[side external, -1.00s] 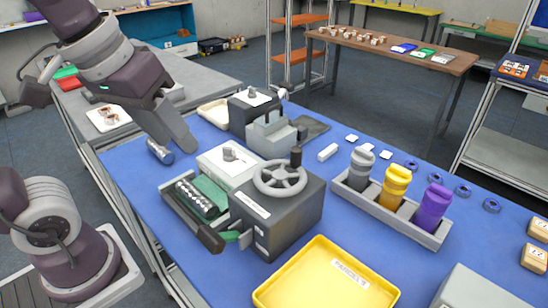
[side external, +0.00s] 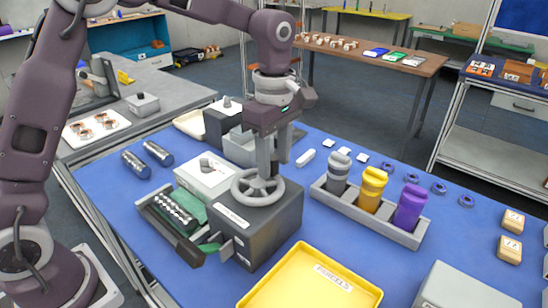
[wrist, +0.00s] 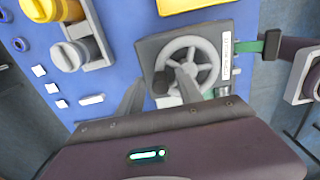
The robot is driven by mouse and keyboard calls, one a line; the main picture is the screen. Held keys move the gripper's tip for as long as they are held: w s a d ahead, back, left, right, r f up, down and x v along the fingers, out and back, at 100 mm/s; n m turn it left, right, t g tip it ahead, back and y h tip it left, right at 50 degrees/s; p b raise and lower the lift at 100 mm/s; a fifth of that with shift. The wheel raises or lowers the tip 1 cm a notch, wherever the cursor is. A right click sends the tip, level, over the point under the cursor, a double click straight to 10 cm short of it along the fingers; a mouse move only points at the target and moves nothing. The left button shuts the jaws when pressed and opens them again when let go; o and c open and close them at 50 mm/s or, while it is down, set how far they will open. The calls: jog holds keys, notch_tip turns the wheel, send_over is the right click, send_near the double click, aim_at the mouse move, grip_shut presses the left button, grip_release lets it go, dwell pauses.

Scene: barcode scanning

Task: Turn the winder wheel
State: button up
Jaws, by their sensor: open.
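The winder wheel (side external: 241,197) is a grey spoked handwheel on top of a dark grey box (side external: 270,226) on the blue table. In the wrist view the wheel (wrist: 208,53) shows its rim, spokes and dark upright knob (wrist: 161,82). My gripper (side external: 268,168) points down over the wheel's far side. In the wrist view my gripper (wrist: 162,88) is open, with a finger on either side of the knob. Whether the fingers touch the knob cannot be told. The fingers hide the knob in the side view.
A yellow tray (side external: 310,285) lies in front, and a grey rack (side external: 386,232) with three coloured containers stands to the right. A grey machine (side external: 218,125) stands behind. Two metal cylinders (side external: 135,165) (side external: 158,153) lie at left.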

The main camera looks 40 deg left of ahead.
grip_shut()
jog(key=shift+d, duration=0.15)
